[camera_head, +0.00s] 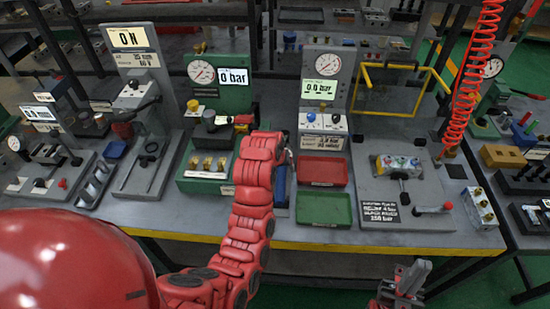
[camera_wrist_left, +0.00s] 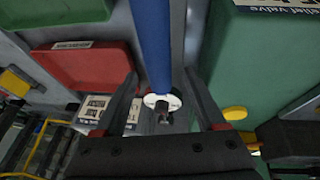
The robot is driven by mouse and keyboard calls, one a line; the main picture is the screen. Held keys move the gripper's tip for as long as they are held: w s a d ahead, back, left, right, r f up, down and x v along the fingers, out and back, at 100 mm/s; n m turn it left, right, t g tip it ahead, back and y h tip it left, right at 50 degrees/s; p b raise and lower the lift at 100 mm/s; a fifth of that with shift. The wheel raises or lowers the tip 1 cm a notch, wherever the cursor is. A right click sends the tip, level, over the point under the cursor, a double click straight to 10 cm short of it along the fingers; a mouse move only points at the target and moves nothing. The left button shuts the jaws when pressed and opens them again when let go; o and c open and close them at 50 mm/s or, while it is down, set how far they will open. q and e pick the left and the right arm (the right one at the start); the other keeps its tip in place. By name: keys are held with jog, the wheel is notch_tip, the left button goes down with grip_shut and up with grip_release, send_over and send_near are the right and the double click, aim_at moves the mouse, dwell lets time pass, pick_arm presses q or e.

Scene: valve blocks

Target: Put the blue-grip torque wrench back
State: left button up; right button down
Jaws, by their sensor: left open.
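The blue-grip torque wrench shows in the head view as a blue strip (camera_head: 281,182) on the bench, partly hidden behind my left arm. In the left wrist view its blue grip (camera_wrist_left: 151,40) runs from the top edge down to a white ring with a dark end. My left gripper (camera_wrist_left: 163,108) is open, with its fingers on either side of the ring end. I cannot tell whether they touch it. In the head view the left gripper is mostly hidden by its red arm. My right gripper (camera_head: 405,278) is low at the front, before the bench edge; its opening is unclear.
A red tray (camera_head: 322,171) and a green tray (camera_head: 324,208) lie right of the wrench. A green valve block (camera_head: 207,163) with a gauge stands left. A yellow frame (camera_head: 402,90) and a grey fixture plate (camera_head: 400,200) are further right. A red coiled hose (camera_head: 470,90) hangs there.

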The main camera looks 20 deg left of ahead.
pick_arm(q)
jog(key=p+v, duration=1.3)
jog(key=v, duration=0.1)
jog(key=shift+r, duration=0.35)
jog(key=shift+s, duration=0.15)
